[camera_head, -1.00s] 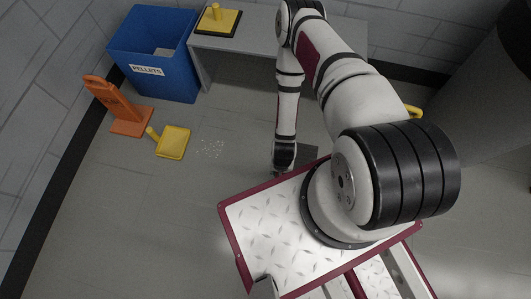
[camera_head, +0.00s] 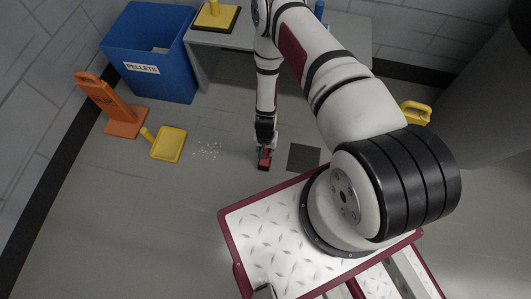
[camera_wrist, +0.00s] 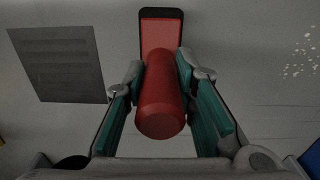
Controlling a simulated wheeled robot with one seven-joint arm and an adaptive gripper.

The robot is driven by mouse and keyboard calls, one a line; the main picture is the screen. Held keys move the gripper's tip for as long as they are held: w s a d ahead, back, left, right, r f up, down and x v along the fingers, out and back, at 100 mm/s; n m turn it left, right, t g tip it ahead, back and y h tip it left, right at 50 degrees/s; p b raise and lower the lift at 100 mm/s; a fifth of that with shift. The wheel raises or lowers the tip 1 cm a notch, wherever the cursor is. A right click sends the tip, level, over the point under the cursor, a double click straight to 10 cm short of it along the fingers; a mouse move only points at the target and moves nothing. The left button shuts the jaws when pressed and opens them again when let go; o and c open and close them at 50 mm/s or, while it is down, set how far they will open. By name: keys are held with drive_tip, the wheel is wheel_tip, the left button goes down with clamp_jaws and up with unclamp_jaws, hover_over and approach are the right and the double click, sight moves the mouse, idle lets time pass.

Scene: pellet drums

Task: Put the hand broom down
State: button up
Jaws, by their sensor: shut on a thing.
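The hand broom has a thick red handle (camera_wrist: 162,95) and a flat red head with a dark edge. In the wrist view my gripper (camera_wrist: 163,88) has a finger on each side of the handle and is shut on it. The head lies beyond the fingertips, over the grey floor. In the head view my gripper (camera_head: 264,150) points down near the floor, with the red broom (camera_head: 264,159) below it. It is left of a dark floor grate. I cannot tell whether the broom touches the floor.
Pale pellets (camera_head: 207,150) lie scattered left of my gripper, beside a yellow dustpan (camera_head: 168,145). An orange sign (camera_head: 112,107) and a blue pellet bin (camera_head: 160,80) stand farther left. The dark grate (camera_head: 303,158) is to the right. A grey bench (camera_head: 205,62) stands behind.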

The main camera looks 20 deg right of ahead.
drive_tip(key=shift+f, duration=0.3)
drive_tip(key=shift+f, duration=0.2)
drive_tip(key=o, duration=1)
drive_tip(key=shift+r, duration=0.15)
